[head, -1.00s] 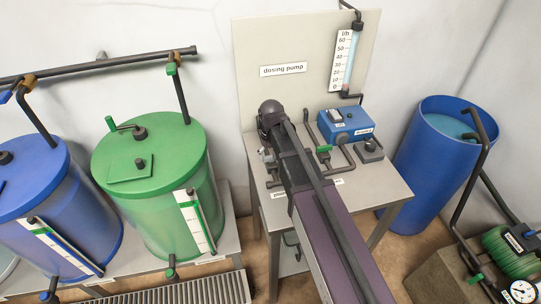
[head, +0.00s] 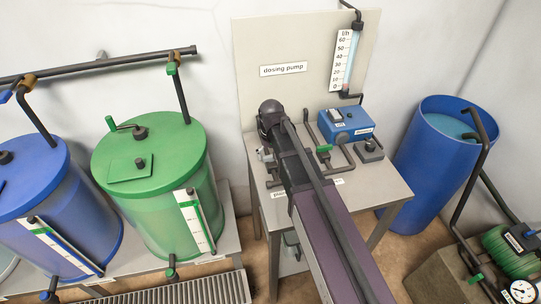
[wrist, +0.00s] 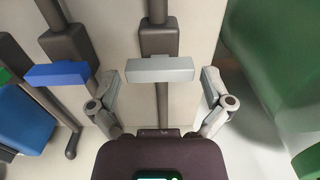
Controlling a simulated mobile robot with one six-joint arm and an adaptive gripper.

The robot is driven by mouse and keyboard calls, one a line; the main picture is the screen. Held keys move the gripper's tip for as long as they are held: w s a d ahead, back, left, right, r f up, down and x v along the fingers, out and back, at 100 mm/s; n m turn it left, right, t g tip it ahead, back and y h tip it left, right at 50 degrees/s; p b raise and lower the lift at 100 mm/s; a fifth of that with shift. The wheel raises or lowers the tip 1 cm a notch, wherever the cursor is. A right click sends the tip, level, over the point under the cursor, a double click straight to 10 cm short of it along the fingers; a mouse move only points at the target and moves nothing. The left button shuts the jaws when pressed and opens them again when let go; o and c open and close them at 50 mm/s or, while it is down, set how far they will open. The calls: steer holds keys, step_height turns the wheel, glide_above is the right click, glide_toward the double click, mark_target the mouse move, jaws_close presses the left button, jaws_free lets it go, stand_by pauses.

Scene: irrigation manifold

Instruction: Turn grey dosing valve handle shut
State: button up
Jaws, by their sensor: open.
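The grey dosing valve handle (wrist: 160,69) is a light grey bar in the middle of the wrist view. It lies crosswise over a dark vertical pipe (wrist: 158,42). My gripper (wrist: 158,80) is open, with one finger to the left of the bar and one to the right. Gaps show between the bar and both fingers, and nothing is held. In the head view my gripper (head: 265,156) is seen small at the left of the dosing table, partly behind my arm. The grey handle cannot be made out there.
A blue handle (wrist: 57,73) on a neighbouring pipe is close to the left finger. A green handle (head: 323,149) and the blue dosing pump (head: 346,125) are on the table (head: 385,186) right of my arm. A green tank (head: 150,170) stands to the left.

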steer(key=shift+m, duration=0.4)
